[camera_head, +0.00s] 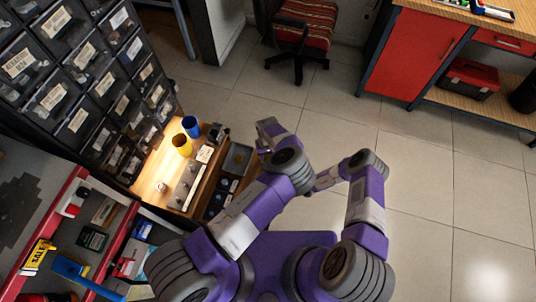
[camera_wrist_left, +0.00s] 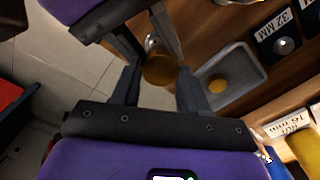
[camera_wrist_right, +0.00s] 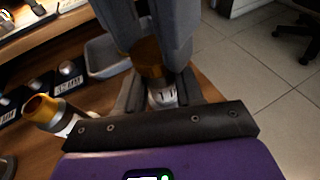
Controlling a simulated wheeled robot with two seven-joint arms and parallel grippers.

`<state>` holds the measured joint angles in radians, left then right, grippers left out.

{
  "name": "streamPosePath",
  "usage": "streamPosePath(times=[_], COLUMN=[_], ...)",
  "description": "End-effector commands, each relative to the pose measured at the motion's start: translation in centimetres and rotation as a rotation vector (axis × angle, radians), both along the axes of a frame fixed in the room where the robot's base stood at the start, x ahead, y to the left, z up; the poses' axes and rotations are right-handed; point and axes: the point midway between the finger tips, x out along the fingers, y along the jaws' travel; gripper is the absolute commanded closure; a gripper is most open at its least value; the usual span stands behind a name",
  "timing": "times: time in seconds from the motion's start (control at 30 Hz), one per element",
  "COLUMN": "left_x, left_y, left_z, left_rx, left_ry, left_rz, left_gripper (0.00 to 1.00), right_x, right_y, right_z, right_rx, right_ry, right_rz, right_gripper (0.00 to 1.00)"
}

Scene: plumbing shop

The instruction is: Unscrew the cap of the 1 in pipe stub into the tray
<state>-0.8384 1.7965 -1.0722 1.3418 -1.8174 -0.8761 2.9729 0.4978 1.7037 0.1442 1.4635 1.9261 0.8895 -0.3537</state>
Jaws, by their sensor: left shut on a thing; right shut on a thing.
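The 1 in pipe stub (camera_wrist_right: 163,96) is pale with dark lettering; its print is too small to read. My right gripper (camera_wrist_right: 162,86) is shut on it. A brown, brass-like cap (camera_wrist_right: 148,52) sits on the stub's end, and my left gripper (camera_wrist_left: 158,76) is shut on this cap (camera_wrist_left: 160,70). The two grippers face each other with the stub and cap between them. The grey tray (camera_wrist_left: 251,66) is beside them on the wooden bench, with another brass-coloured cap (camera_wrist_left: 217,86) in it. In the head view my arms largely hide both grippers, and the tray (camera_head: 238,158) shows beside them.
Another stub with a yellow-brass cap (camera_wrist_right: 40,108) is on the bench. Yellow (camera_head: 182,145) and blue (camera_head: 191,126) cups stand on the bench by the bin rack (camera_head: 75,75). The floor to the right is open.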

Motion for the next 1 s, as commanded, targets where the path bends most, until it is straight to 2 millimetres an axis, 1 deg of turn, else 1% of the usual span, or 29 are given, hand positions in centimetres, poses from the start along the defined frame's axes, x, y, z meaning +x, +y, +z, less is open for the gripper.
streamPosePath(times=[0.3, 0.33, 0.47, 0.5, 0.8, 0.87, 1.0], left_x=[0.0, 0.0, 0.0, 0.0, 0.0, 0.1, 0.1], left_y=[0.0, 0.0, 0.0, 0.0, 0.0, -0.1, -0.1], left_z=[0.0, 0.0, 0.0, 0.0, 0.2, 0.7, 2.4], left_rx=[-0.001, -0.001, -0.001, -0.001, -0.001, -0.001, -0.002], left_ry=[0.001, 0.001, 0.000, 0.000, -0.001, -0.002, -0.004], left_rz=[0.017, 0.017, 0.016, 0.016, 0.015, 0.015, 0.015], left_gripper=[0.93, 0.53, 0.33, 0.31, 0.31, 0.31, 0.31], right_x=[0.0, 0.0, 0.0, 0.0, 0.0, 0.0, 0.0], right_y=[0.0, 0.0, 0.0, 0.0, 0.0, 0.0, 0.0], right_z=[0.0, 0.0, 0.0, 0.0, 0.0, 0.0, 0.0], right_rx=[0.000, 0.000, 0.000, 0.000, 0.000, 0.000, 0.000], right_ry=[0.000, 0.000, 0.000, 0.000, 0.000, 0.000, 0.000], right_rz=[0.000, 0.000, 0.000, 0.000, 0.000, 0.000, 0.000], right_gripper=[1.00, 1.00, 1.00, 1.00, 1.00, 1.00, 1.00])
